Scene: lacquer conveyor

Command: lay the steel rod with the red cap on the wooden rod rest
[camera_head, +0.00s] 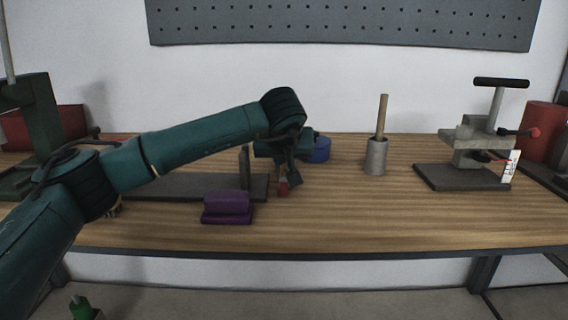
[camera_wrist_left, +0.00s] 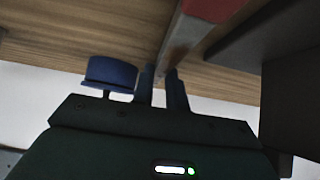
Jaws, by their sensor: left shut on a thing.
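The steel rod shows in the left wrist view as a grey bar (camera_wrist_left: 186,42) with a red cap (camera_wrist_left: 212,7) at its end. My left gripper (camera_wrist_left: 160,88) is shut on the rod, with a dark finger on each side of it. In the head view the red cap (camera_head: 283,188) shows low beside my left gripper (camera_head: 287,176), over the table. The rest of the rod is mostly hidden there by the gripper. I cannot clearly make out a wooden rod rest in either view. My right gripper is not in view.
A dark board with an upright (camera_head: 245,168) lies left of the gripper. A purple block (camera_head: 228,205) is in front, a blue round thing (camera_head: 320,150) behind. A grey cup (camera_head: 376,158) holding a wooden stick and a grey clamp stand (camera_head: 464,178) are rightward. The front right tabletop is clear.

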